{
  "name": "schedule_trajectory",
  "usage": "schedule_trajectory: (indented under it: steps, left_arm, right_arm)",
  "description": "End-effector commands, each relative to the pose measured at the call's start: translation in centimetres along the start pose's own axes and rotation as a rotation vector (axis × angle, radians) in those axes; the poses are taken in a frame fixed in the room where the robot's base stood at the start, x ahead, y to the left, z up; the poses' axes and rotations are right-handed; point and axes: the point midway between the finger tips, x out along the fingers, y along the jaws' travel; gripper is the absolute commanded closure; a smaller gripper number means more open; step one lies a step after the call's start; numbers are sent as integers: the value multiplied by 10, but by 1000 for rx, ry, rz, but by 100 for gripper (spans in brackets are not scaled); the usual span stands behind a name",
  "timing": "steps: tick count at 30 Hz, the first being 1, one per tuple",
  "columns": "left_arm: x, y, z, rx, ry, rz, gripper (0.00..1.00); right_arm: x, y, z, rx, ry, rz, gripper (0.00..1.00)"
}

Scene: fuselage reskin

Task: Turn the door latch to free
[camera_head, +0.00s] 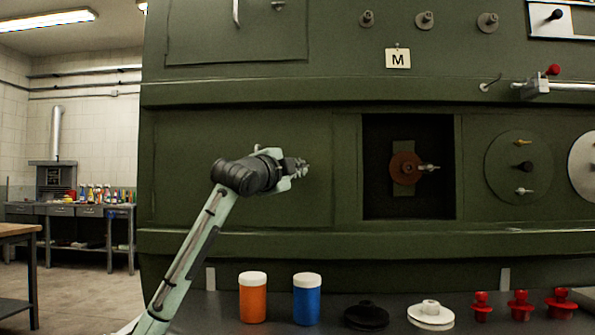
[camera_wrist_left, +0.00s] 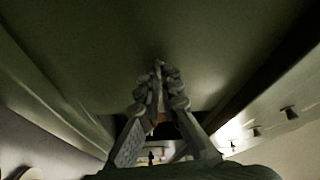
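A panel door (camera_head: 205,40) outlined in the green fuselage wall is at the upper left of the head view, cut by the top edge. It carries a pale vertical handle (camera_head: 236,12) and a small dark latch-like fitting (camera_head: 278,6). My left gripper (camera_head: 303,168) is well below that door, in front of the lower green wall, pointing right. In the left wrist view its fingers (camera_wrist_left: 159,72) come together at the tips, with no held object clearly seen. A small light fitting (camera_head: 257,148) shows just behind my left wrist, partly hidden. My right gripper is not in view.
A dark recess (camera_head: 380,190) with a brown disc (camera_head: 403,168) is right of the gripper. A bench below holds an orange jar (camera_head: 253,300), a blue jar (camera_head: 307,300), a black disc (camera_head: 366,316), a white disc (camera_head: 431,313) and red knobs (camera_head: 520,306). A ledge (camera_head: 350,244) juts out above it.

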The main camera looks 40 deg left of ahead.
Motion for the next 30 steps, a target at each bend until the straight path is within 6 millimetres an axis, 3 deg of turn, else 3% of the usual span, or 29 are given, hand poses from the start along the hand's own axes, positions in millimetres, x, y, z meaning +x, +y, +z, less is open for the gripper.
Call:
schedule_trajectory:
  steps: [5, 30]
  left_arm:
    - [0, 5, 0, -155, 1, -62, 100]
    - [2, 10, -5, -892, 2, -364, 100]
  right_arm:
    - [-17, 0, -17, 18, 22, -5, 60]
    - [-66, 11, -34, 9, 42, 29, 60]
